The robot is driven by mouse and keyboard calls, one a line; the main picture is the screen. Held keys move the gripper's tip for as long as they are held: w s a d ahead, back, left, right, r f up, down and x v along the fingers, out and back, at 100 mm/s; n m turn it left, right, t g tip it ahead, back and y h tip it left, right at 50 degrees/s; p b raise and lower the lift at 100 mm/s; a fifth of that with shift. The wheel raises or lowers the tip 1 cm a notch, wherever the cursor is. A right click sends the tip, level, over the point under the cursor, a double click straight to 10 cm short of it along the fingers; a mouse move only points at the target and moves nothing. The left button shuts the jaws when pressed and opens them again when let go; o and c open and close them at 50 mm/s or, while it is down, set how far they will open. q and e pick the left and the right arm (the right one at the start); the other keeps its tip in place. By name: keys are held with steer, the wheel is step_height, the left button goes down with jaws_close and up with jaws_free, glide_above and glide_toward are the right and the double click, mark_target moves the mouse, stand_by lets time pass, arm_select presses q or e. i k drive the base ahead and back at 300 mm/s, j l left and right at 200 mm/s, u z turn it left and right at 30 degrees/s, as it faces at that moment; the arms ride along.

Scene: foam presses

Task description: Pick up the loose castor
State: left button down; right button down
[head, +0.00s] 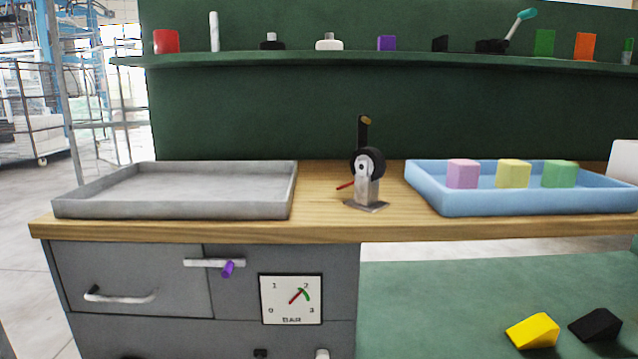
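A castor (365,178) stands on the wooden worktop in the middle of the head view. Its flat grey plate (366,206) is down on the wood, and its grey fork rises to a black wheel (374,161) at the top. A thin red lever (346,186) sticks out to the left. A black upright piece (363,130) with a yellowish spot shows above the wheel; I cannot tell whether it belongs to the castor. Neither of my grippers is in view.
An empty grey tray (175,211) lies left of the castor. A blue tray (530,204) with three coloured blocks lies right. A green shelf (360,58) with small items runs behind. Yellow (533,330) and black (596,325) wedges lie lower right.

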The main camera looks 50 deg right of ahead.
mark_target(368, 165)
steer(key=k+l+z, duration=0.1)
steer(key=z, duration=1.55)
steer(key=i+j, duration=0.25)
steer(key=j+z, duration=0.05)
